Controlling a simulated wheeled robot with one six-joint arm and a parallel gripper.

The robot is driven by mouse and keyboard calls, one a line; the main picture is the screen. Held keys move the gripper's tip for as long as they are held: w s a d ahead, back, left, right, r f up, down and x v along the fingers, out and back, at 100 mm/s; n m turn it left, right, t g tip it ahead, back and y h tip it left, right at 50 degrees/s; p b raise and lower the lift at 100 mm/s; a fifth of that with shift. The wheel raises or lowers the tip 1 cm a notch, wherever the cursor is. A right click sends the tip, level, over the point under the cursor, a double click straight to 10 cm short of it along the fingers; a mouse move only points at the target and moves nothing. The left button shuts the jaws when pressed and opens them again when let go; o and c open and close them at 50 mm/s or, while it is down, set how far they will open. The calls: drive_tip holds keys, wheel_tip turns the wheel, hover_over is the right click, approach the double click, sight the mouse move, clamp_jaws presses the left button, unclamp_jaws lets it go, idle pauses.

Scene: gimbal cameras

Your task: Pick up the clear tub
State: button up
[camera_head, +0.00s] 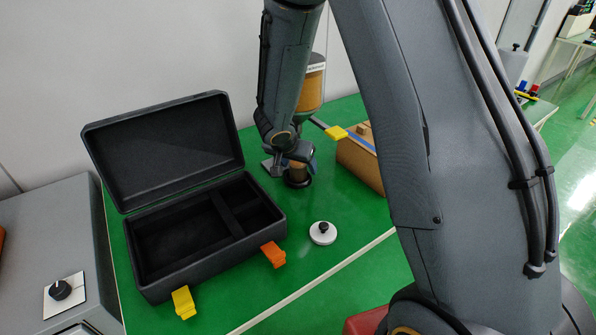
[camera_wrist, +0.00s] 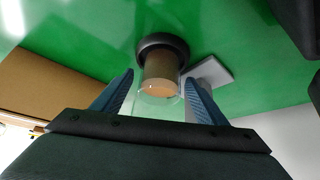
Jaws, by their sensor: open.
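The clear tub (camera_wrist: 161,92) is a see-through round container with brown showing in it, in the wrist view. It is by a dark round base (camera_wrist: 160,44); I cannot tell exactly how they join. My gripper (camera_wrist: 160,80) is open, with one blue finger on each side of the tub and visible gaps between. In the head view my gripper (camera_head: 293,158) is low over the green table at the same spot, and the brown tub part (camera_head: 297,174) shows partly beneath it above the dark ring. The gripper hides much of the tub there.
An open black case (camera_head: 190,235) with empty compartments stands left on the green table (camera_head: 335,265). A white disc with a black knob (camera_head: 323,233) lies in front. A cardboard box (camera_head: 360,165) is right of the gripper. A grey slab (camera_wrist: 209,73) lies close beside the tub.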

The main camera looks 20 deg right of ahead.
drive_tip(key=c, duration=1.5)
drive_tip(key=shift+r, duration=0.1)
